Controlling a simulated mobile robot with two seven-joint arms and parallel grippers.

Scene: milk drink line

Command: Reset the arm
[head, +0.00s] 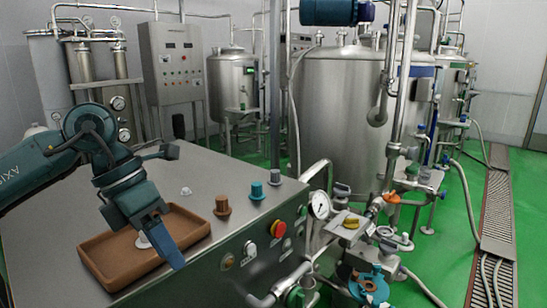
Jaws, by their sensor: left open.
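My left arm comes in from the left. Its gripper (168,252) points down over the right part of a brown tray (112,272) on the steel cabinet top. The blue fingers are open and seen nearly edge-on, so the gap between them is hard to see. A small white piece (143,240) is in the tray beside the fingers, partly hidden by them; I cannot tell whether they touch. My right gripper is not in view.
Pipes, a gauge (319,205) and a large steel tank (335,115) stand to the right. Green floor is open beyond.

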